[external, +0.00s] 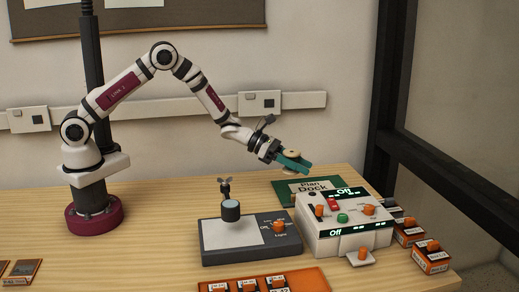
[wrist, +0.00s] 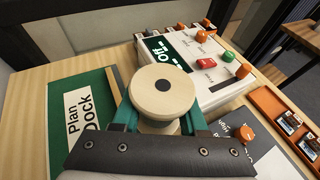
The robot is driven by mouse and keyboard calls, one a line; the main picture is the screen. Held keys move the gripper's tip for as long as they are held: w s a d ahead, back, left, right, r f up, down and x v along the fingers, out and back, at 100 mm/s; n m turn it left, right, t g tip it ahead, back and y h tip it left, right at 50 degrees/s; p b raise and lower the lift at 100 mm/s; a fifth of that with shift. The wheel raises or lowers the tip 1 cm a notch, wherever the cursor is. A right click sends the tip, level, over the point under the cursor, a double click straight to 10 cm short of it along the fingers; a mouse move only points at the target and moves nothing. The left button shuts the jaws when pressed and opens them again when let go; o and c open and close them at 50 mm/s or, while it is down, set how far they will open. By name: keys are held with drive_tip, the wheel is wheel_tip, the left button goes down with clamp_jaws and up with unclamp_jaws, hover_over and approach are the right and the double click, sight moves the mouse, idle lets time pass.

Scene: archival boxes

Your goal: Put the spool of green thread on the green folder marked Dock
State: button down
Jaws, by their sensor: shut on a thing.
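My gripper (external: 291,160) has teal fingers and is shut on a spool with pale, cream-coloured ends (wrist: 163,97). The spool also shows between the fingers in the external view (external: 291,154). Its thread is mostly hidden, so I cannot make out the colour. The green folder (wrist: 62,88), with a white label reading "Plan Dock", lies flat on the table, left of the spool in the wrist view. In the external view the folder (external: 283,184) is below my gripper, behind the white device and partly hidden by it. The spool is held in the air, apart from the folder.
A white control box (external: 345,222) with orange, green and red knobs and "Off" displays stands beside the folder. A dark grey device (external: 250,246) with a light plate is in front. An orange tray (external: 208,287) and small orange boxes (external: 431,258) sit near the edges. The table's left-middle is clear.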

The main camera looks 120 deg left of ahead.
drive_tip(key=n+y, duration=0.1)
hover_over(305, 184)
drive_tip(key=w+d, duration=0.2)
drive_tip(key=d, duration=0.3)
drive_tip(key=shift+y, duration=0.4)
drive_tip(key=f, duration=0.7)
drive_tip(key=shift+w+f, duration=0.2)
drive_tip(key=shift+f, duration=0.2)
wheel_tip(305, 184, down, 4)
drive_tip(key=shift+a+f, duration=0.1)
drive_tip(key=shift+f, duration=0.1)
drive_tip(key=c, duration=0.7)
unclamp_jaws()
